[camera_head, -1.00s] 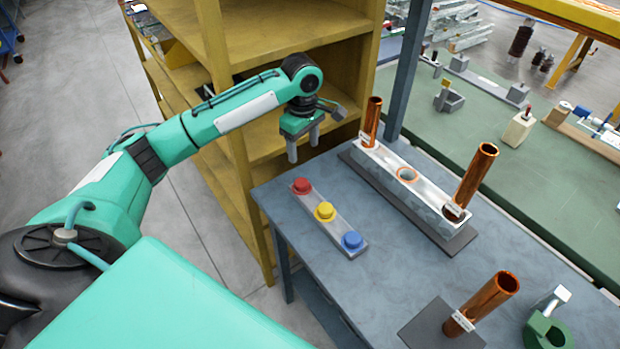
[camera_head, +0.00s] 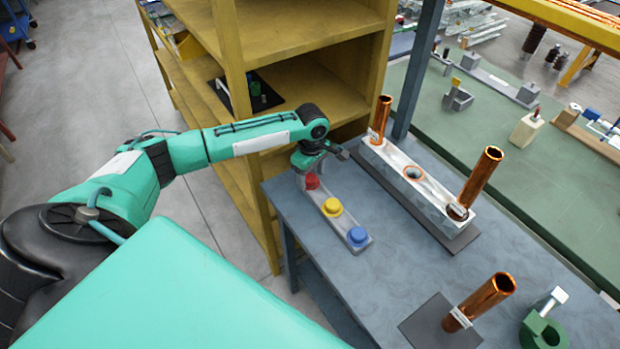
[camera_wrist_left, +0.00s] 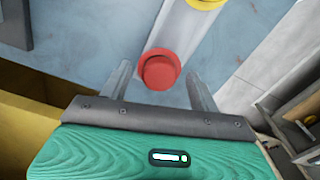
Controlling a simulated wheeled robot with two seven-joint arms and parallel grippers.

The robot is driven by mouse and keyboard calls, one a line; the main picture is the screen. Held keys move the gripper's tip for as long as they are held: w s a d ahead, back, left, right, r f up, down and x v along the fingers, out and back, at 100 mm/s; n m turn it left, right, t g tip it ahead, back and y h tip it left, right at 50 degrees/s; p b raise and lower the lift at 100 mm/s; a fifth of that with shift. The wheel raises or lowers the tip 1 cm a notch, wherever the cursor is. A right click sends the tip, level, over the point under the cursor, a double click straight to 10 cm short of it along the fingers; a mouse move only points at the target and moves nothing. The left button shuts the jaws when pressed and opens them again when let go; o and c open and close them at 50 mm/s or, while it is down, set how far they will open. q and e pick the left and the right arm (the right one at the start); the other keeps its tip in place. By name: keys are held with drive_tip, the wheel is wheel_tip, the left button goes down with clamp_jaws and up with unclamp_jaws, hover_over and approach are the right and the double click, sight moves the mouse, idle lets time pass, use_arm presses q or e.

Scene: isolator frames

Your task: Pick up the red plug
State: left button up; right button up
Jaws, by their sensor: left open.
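The red plug (camera_head: 312,181) sits at the far left end of a grey strip holder (camera_head: 323,196) on the blue-grey table. A yellow plug (camera_head: 332,207) and a blue plug (camera_head: 357,236) stand in the same strip. My left gripper (camera_head: 309,180) is down at the red plug, partly hiding it. In the left wrist view, the red plug (camera_wrist_left: 159,69) lies between the two open fingers (camera_wrist_left: 160,85), with a visible gap on both sides. Whether the fingers reach down around its sides is hard to tell. My right gripper is not seen.
A white block with copper tubes (camera_head: 415,180) stands behind the strip. Another copper tube (camera_head: 484,300) and a green clamp (camera_head: 543,330) are at the front right. A yellow shelf (camera_head: 235,90) borders the table's left side. The table's middle is clear.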

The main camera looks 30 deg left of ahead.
use_arm(q)
drive_tip(key=shift+f, duration=0.4)
drive_tip(key=c, duration=1.1)
drive_tip(key=shift+o, duration=0.2)
drive_tip(key=shift+r, duration=0.1)
